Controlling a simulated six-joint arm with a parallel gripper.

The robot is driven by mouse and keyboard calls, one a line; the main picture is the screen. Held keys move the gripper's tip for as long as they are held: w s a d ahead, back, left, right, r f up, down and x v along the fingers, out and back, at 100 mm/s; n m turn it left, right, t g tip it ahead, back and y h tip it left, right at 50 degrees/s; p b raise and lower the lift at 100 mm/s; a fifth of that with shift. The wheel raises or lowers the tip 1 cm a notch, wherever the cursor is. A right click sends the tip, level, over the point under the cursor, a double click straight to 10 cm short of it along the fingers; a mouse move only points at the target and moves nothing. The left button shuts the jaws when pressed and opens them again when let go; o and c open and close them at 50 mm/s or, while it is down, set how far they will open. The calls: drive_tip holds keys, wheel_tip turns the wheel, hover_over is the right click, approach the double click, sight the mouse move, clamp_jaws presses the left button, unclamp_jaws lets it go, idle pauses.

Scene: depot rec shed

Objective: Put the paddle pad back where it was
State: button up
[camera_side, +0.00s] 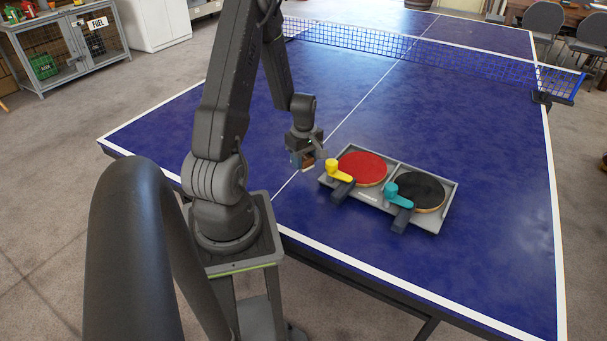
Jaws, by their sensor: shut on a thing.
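My gripper (303,158) is low over the blue table, just left of the grey tray (383,206). The gripper hides most of the pad, and I cannot tell whether the pad touches the table. In the tray lie a red paddle (363,168) at the left and a black paddle (422,191) at the right. A yellow clamp (338,170) sits over the red paddle's handle area, and a teal clamp (398,194) over the black one's.
The blue table (490,210) is clear around the tray, with a net (400,46) across it further back. A wire-fronted cabinet (70,45) and a white cabinet (155,22) stand at the back left. Grey chairs (543,18) stand at the back right.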

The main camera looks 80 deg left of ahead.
sight(304, 180)
drive_tip(key=shift+f, duration=2.5)
drive_tip(key=shift+f, duration=0.2)
drive_tip(key=o, duration=1)
drive_tip(key=shift+c, duration=0.2)
drive_tip(key=shift+r, duration=0.1)
